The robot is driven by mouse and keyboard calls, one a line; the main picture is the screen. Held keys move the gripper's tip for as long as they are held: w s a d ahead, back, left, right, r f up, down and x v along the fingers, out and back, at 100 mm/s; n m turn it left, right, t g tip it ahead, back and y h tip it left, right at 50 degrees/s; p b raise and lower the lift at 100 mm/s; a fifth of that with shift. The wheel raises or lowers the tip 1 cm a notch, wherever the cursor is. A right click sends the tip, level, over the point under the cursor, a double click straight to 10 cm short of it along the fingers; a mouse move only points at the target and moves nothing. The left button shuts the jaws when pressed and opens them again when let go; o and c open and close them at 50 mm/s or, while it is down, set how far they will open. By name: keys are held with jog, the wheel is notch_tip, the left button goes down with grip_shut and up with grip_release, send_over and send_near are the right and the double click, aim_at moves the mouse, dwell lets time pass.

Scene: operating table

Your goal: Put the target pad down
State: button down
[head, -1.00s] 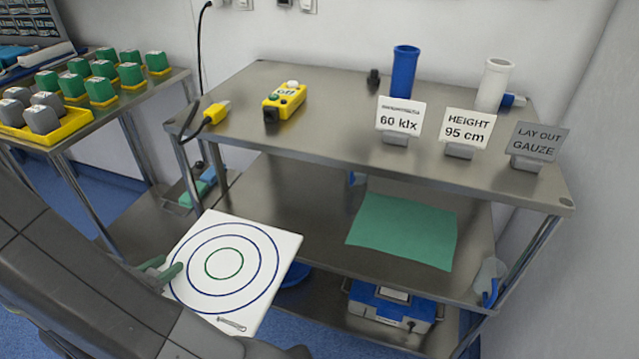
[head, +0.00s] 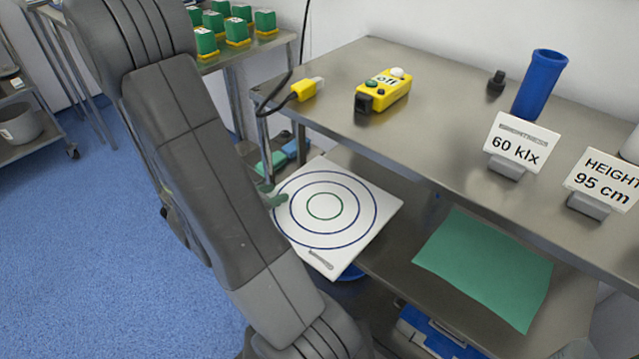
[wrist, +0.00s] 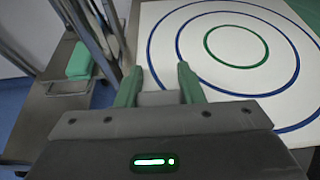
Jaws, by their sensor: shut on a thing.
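The target pad (head: 352,207) is a white square board with two blue rings around a green ring. It is in the middle of the head view, partly over the left part of the middle shelf; I cannot tell whether it touches the shelf. My gripper (head: 274,198) is shut on the pad's left edge, mostly behind my arm. In the wrist view the green fingertips of my gripper (wrist: 158,85) grip the near edge of the pad (wrist: 285,22), which extends away to the upper right.
A green cloth (head: 485,268) lies on the middle shelf (head: 405,212), right of the pad. The top shelf (head: 430,115) above holds a yellow control box (head: 383,90), a blue cup (head: 540,85) and sign cards (head: 515,145). A blue case (head: 435,335) sits on the bottom shelf.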

aim_at(310, 172)
jog(key=w+d+b, duration=0.2)
jog(key=w+d, duration=0.8)
jog(key=d, duration=0.1)
jog(key=shift+w+b, duration=0.35)
jog(key=shift+b, duration=0.05)
notch_tip(310, 172, down, 3)
jog(key=shift+a+r+b, duration=0.1)
jog(key=shift+b, duration=0.55)
jog(key=shift+w+f+b, duration=0.15)
jog(key=shift+f+b, duration=0.9)
jog(key=shift+f, duration=1.05)
jog(key=shift+f, duration=0.2)
jog(key=c, duration=1)
grip_release()
jog(key=shift+r, duration=0.1)
jog(key=shift+o, duration=0.2)
